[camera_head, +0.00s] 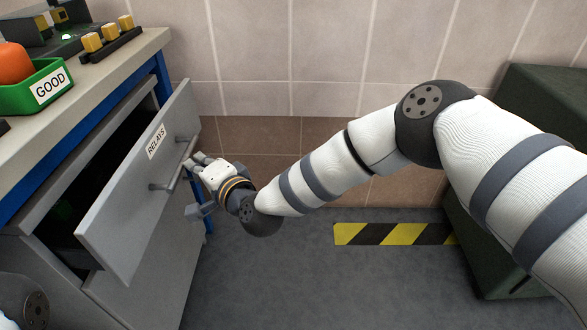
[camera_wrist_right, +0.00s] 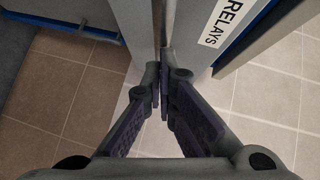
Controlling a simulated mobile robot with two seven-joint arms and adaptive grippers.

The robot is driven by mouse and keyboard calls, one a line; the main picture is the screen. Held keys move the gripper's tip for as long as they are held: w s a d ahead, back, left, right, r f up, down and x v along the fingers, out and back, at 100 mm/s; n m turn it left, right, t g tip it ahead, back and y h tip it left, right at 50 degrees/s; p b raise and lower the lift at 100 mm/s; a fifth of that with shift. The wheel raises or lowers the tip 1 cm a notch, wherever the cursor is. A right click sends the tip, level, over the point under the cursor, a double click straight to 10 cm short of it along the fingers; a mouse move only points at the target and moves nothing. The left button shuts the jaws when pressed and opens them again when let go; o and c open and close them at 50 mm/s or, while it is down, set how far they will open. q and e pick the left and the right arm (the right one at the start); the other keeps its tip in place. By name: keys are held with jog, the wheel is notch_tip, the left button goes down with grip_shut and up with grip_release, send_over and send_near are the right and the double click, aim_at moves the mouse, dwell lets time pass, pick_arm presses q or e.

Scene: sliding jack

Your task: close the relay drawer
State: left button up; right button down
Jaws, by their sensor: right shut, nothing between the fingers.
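The relay drawer (camera_head: 130,205) stands open, pulled out to the right from the grey bench cabinet. Its grey front carries a RELAYS label and a bar handle (camera_head: 172,178). In the wrist view the drawer front (camera_wrist_right: 190,50) and its label are at the top. My right gripper (camera_head: 196,162) is at the drawer front, close to the handle. In the wrist view its fingers (camera_wrist_right: 163,92) are together and hold nothing. I cannot tell whether they touch the handle or the front. My left gripper is out of view.
On the bench top (camera_head: 110,62) a green GOOD bin (camera_head: 30,92) holds an orange object, beside a dark rack with yellow blocks (camera_head: 110,38). A dark green cabinet (camera_head: 500,240) stands at the right. A striped floor strip (camera_head: 395,234) lies in front of the tiled wall.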

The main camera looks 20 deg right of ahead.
aim_at(159, 166)
jog(key=w+a+b, duration=0.1)
jog(key=a, duration=0.1)
jog(key=a+b, duration=0.1)
jog(key=a, duration=0.2)
jog(key=w+a+b, duration=0.1)
jog(key=a, duration=0.2)
jog(key=shift+w+a+f, duration=0.1)
jog(key=shift+w+a, duration=0.05)
jog(key=shift+w, duration=0.15)
jog(key=shift+w+a+b, duration=0.15)
jog(key=shift+a+b, duration=0.25)
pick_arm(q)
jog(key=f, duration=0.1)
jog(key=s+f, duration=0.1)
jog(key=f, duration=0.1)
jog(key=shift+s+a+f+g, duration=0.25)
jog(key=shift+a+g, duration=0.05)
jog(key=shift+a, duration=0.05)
pick_arm(e)
jog(key=shift+a+r, duration=0.15)
jog(key=shift+r, duration=0.05)
